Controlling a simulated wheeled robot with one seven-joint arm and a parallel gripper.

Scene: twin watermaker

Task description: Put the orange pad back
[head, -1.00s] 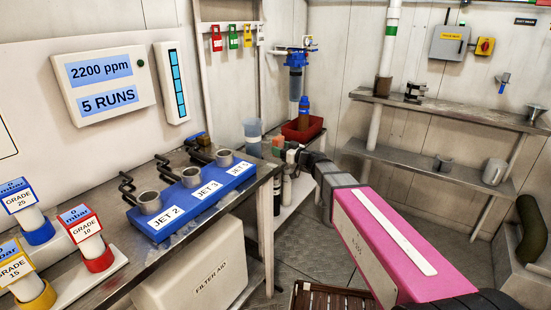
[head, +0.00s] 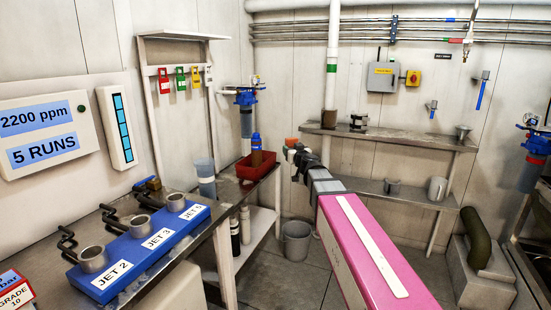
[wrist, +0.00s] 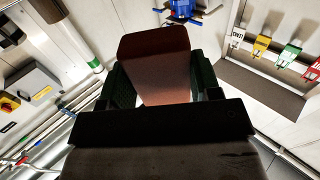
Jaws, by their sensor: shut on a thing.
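The orange pad (wrist: 154,62) fills the space between my gripper's two dark fingers in the wrist view, where it looks reddish-brown in shadow. My gripper (wrist: 152,90) is shut on it and holds it up in the air. In the head view the pad shows as a small orange patch (head: 292,142) at the far end of my pink arm. My gripper (head: 294,151) is small there and partly hidden by my wrist. The pad appears just right of a red tray (head: 243,170); I cannot tell how far apart they are.
A blue JET rack (head: 140,250) is nearer. Coloured tags (head: 180,78) hang on the wall. A steel shelf (head: 390,136) and a floor bucket (head: 296,240) are beyond my arm.

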